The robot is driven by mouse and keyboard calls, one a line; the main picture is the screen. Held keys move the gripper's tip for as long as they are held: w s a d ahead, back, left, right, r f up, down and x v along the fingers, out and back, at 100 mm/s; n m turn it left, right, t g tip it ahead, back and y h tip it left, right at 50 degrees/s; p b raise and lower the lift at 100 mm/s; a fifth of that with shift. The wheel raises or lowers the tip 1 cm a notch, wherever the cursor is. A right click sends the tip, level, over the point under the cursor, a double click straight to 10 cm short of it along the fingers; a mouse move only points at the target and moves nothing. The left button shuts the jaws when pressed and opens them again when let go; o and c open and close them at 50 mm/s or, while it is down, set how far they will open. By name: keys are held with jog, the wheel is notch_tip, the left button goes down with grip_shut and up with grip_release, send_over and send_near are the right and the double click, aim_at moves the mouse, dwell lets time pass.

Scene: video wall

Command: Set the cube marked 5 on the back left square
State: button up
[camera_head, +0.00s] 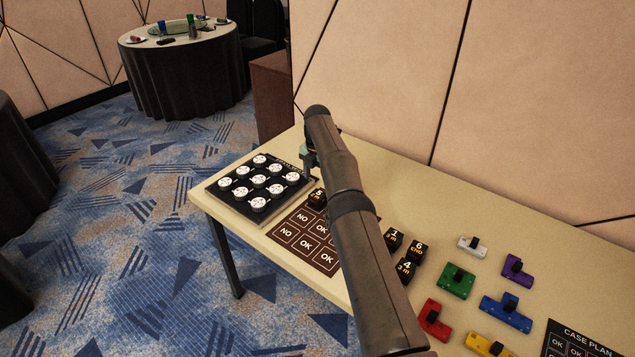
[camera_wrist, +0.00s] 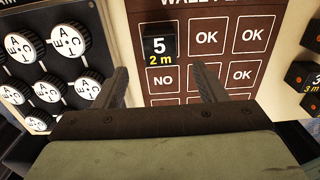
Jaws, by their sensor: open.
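The black cube marked 5 (camera_wrist: 160,46), with "2 m" in yellow, appears to rest on the back left square of the brown wall plan board (camera_wrist: 221,90). In the head view the cube (camera_head: 318,198) shows at the back of the board (camera_head: 302,252), partly beside my arm. My gripper (camera_wrist: 159,75) is open and empty, its fingers apart on either side of the cube's column and the cube just beyond the tips. In the head view my gripper (camera_head: 309,156) is largely hidden by my arm.
A black panel of white dials (camera_head: 259,186) lies left of the board. Cubes marked 1 (camera_head: 393,239), 6 (camera_head: 413,252) and 4 (camera_head: 406,270) stand to the right. Coloured blocks (camera_head: 455,281) and a case plan board (camera_head: 579,341) lie farther right. A wall borders the table's back.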

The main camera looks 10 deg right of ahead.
jog(key=s+a+r+m+p, duration=0.1)
jog(key=s+r+m, duration=0.15)
jog(key=r, duration=0.55)
jog(key=s+r+m+p, duration=0.2)
jog(key=r+m, duration=0.1)
jog(key=r, duration=0.5)
jog(key=s+r+m, duration=0.7)
jog(key=s+r, duration=0.1)
jog(key=s, duration=0.4)
jog(key=s+f+m, duration=0.2)
jog(key=s+m, duration=0.5)
jog(key=s, duration=1.1)
jog(key=s+f+m, duration=0.3)
jog(key=s+m, duration=0.4)
jog(key=s, duration=1.1)
jog(key=shift+d+t, duration=0.4)
jog(key=shift+d, duration=0.05)
